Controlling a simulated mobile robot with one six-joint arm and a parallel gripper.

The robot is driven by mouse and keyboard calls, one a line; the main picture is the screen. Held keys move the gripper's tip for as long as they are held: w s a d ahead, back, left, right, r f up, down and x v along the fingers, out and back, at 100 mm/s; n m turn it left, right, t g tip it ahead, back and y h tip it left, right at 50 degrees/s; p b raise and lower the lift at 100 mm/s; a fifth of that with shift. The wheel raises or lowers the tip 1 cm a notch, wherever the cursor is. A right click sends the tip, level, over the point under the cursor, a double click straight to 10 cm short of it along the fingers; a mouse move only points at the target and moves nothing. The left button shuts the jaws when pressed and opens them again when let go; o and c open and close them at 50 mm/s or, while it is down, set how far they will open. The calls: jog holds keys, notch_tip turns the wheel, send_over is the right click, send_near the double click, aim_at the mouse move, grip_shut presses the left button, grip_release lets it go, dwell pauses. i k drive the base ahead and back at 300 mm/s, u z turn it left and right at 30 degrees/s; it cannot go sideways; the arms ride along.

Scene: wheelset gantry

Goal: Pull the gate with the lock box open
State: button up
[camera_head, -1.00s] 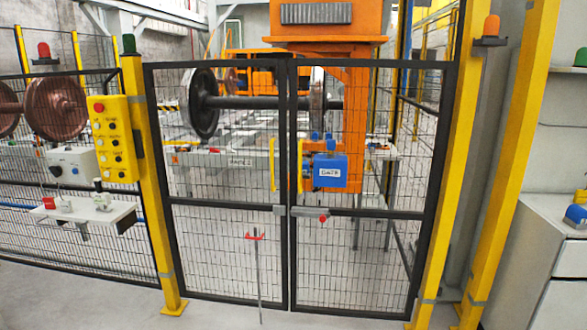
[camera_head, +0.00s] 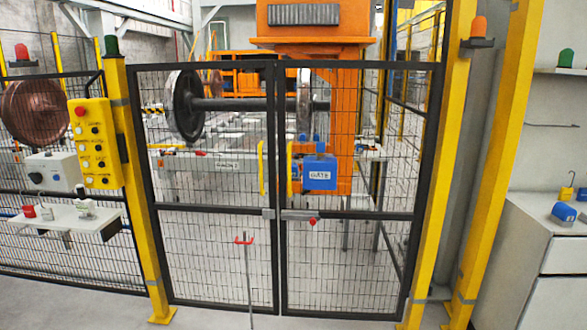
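The right gate leaf (camera_head: 346,213) has a black frame with wire mesh and carries the blue lock box (camera_head: 319,174) labelled like "GATE". The left gate leaf (camera_head: 213,209) stands beside it, and both look closed, meeting at the middle. A yellow handle (camera_head: 290,168) is on the right leaf near the lock box, and another yellow handle (camera_head: 262,168) is on the left leaf. A grey latch bar (camera_head: 300,215) with a red knob (camera_head: 313,222) sits at mid-height by the meeting edges. My gripper is not in view.
Yellow posts (camera_head: 140,190) flank the gate. A yellow button panel (camera_head: 95,143) and a white shelf (camera_head: 65,218) are at left. A thin stand with a red top (camera_head: 244,240) is before the left leaf. A grey cabinet (camera_head: 548,250) with a blue padlock-like item (camera_head: 564,212) is at right.

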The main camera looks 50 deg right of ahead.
aim_at(318, 172)
jog(key=i, duration=0.85)
jog(key=u, duration=0.05)
